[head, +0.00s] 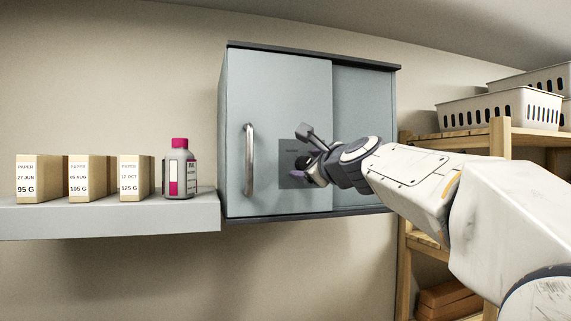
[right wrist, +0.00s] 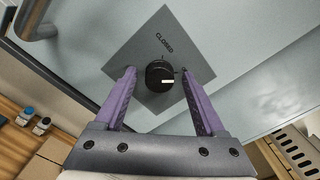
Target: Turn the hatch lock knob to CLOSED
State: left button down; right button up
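The grey-blue cabinet (head: 290,90) has its sliding-style door shut, with a dark grey knob plate (head: 288,148) on it. In the right wrist view the plate (right wrist: 125,68) is marked CLOSED, and the black round lock knob (right wrist: 155,72) sits at its middle. A short white mark on the knob points to the right in that view, not at the CLOSED word. My right gripper (head: 312,160) is at the plate and hides the knob in the head view. Its purple fingers (right wrist: 159,73) are open, one on each side of the knob, with gaps visible. My left gripper is out of view.
A metal door handle (head: 249,158) stands out left of the plate. A grey shelf (head: 110,219) at left holds three paper boxes (head: 92,176) and a pink-capped bottle (head: 179,168). A wooden rack (head: 498,138) with white baskets (head: 500,108) stands at right.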

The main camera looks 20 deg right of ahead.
grip_shut()
jog(key=shift+n, duration=0.4)
jog(key=n+b, duration=0.2)
jog(key=n, duration=0.1)
jog(key=shift+f+n, duration=0.1)
jog(key=shift+n, duration=0.3)
jog(key=n+b, duration=0.1)
jog(key=n, duration=0.2)
jog(key=shift+n, duration=0.3)
jog(key=n+b, duration=0.2)
jog(key=n, duration=0.2)
jog(key=shift+f+b, duration=0.15)
jog(key=shift+b, duration=0.25)
jog(key=shift+n+b, duration=0.7)
jog(key=shift+n, duration=1.1)
